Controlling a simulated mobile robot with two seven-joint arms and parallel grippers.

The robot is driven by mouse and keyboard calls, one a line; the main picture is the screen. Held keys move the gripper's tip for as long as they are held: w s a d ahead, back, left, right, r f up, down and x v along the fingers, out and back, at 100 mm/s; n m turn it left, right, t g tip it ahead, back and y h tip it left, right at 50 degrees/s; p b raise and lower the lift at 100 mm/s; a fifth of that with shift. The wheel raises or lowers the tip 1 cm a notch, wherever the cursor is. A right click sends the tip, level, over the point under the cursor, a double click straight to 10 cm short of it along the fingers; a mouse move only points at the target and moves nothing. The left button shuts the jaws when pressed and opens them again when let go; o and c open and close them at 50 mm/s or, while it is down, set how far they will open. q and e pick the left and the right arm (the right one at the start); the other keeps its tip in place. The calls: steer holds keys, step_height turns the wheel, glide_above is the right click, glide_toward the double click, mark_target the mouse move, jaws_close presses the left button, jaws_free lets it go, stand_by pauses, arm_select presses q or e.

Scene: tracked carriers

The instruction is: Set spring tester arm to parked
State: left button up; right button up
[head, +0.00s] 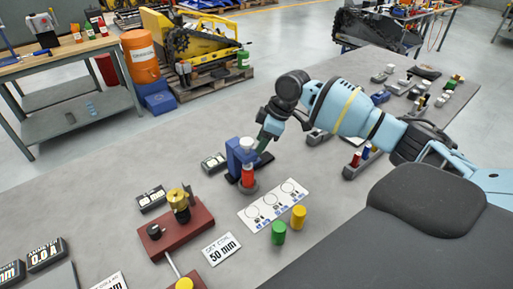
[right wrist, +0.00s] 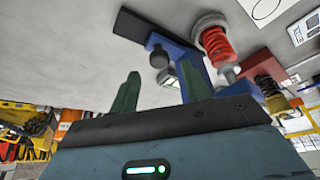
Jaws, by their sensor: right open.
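The spring tester (head: 236,156) is a blue upright stand on the grey table, with a red spring (head: 248,176) at its front and a white cap on top. In the right wrist view the stand (right wrist: 190,60) and the red spring (right wrist: 216,45) show close up. A dark round knob (right wrist: 158,57), perhaps on the tester's arm, lies beyond the gap between my fingers; the arm's exact setting is hard to tell. My right gripper (head: 264,142) is open and empty, just right of the stand's top. In the right wrist view its green fingers (right wrist: 159,88) are apart. My left gripper is out of view.
A white card with circles (head: 273,205) lies in front of the tester, with green (head: 279,232) and yellow (head: 298,217) cylinders beside it. A dark red base with a brass device (head: 179,200) stands at left front.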

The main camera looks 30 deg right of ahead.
steer(key=shift+x, duration=1.8)
jaws_close()
